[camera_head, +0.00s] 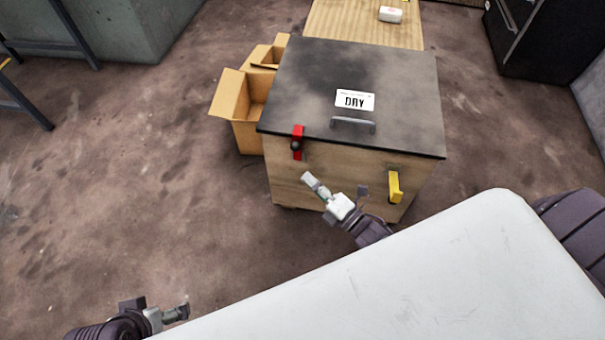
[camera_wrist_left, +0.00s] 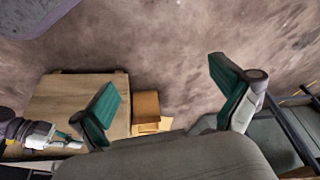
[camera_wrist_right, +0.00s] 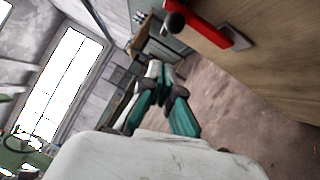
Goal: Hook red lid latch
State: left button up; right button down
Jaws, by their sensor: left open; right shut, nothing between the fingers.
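The red lid latch (camera_head: 298,142) is on the left of the wooden box's front, reaching from the lid's edge down over the front, with a dark round knob on it. It also shows in the right wrist view (camera_wrist_right: 222,28), at the upper right. The black lid (camera_head: 360,92) is down on the box (camera_head: 340,176). My right gripper (camera_head: 309,181) is shut and empty, in front of the box, just below the red latch and apart from it. My left gripper (camera_head: 184,310) is open and empty, low over the floor at the lower left, far from the box.
A yellow latch (camera_head: 395,187) is on the right of the box's front. The lid has a grey handle (camera_head: 352,124) and a white label (camera_head: 355,100). A cardboard box (camera_head: 240,105) stands left of the box. A white surface (camera_head: 450,270) fills the lower right.

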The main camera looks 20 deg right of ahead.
pick_arm(q)
jog(key=shift+s+a+r+g, duration=0.2)
jog(key=shift+s+g, duration=0.1)
jog(key=shift+s, duration=0.2)
pick_arm(e)
jog(key=r+v, duration=0.1)
jog(key=v, duration=0.5)
jog(key=shift+s+d+f, duration=0.2)
jog(key=shift+s+f, duration=0.2)
jog(key=shift+s, duration=0.05)
pick_arm(q)
jog(key=shift+f, duration=0.1)
